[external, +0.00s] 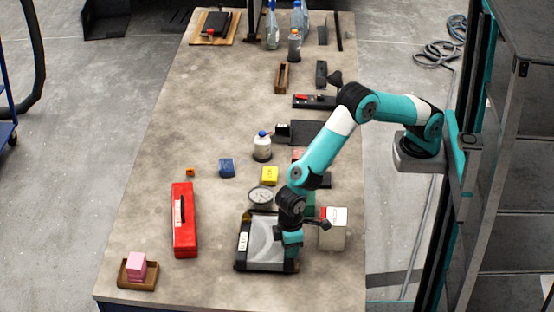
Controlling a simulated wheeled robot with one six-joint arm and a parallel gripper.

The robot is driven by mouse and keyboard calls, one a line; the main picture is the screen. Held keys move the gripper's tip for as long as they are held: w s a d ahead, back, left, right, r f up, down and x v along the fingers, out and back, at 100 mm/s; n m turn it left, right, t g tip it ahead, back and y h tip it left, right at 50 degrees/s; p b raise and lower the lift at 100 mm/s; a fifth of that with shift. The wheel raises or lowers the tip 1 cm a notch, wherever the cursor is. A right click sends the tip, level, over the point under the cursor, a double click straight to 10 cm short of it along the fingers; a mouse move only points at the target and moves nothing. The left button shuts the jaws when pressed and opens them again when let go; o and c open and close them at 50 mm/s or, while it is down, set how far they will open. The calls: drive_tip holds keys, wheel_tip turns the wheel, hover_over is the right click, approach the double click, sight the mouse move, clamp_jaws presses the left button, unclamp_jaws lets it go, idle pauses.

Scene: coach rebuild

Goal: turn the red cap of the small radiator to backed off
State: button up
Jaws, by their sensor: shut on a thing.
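The small radiator (262,248), a grey panel with black end pieces, lies on the workbench near its front. My gripper (291,256) points down at the radiator's right end and is shut there. The red cap does not show; the gripper and wrist cover that part of the radiator. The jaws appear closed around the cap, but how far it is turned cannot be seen.
A round gauge (261,196) lies behind the radiator. A red case (184,222) is to the left, with bare workbench (215,225) between.

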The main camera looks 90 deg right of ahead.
drive_tip(key=n+b, duration=0.1)
drive_tip(key=n, duration=0.3)
drive_tip(key=shift+n, duration=0.3)
drive_tip(key=n+b, duration=0.1)
drive_tip(key=n, duration=0.2)
drive_tip(key=shift+n, duration=0.4)
drive_tip(key=n+b, duration=0.1)
drive_tip(key=n, duration=0.7)
drive_tip(key=shift+w, duration=0.1)
drive_tip(key=shift+n, duration=0.5)
drive_tip(key=o, duration=0.9)
wheel_tip(320, 180, up, 18)
drive_tip(key=b, duration=0.3)
drive_tip(key=shift+f, duration=0.25)
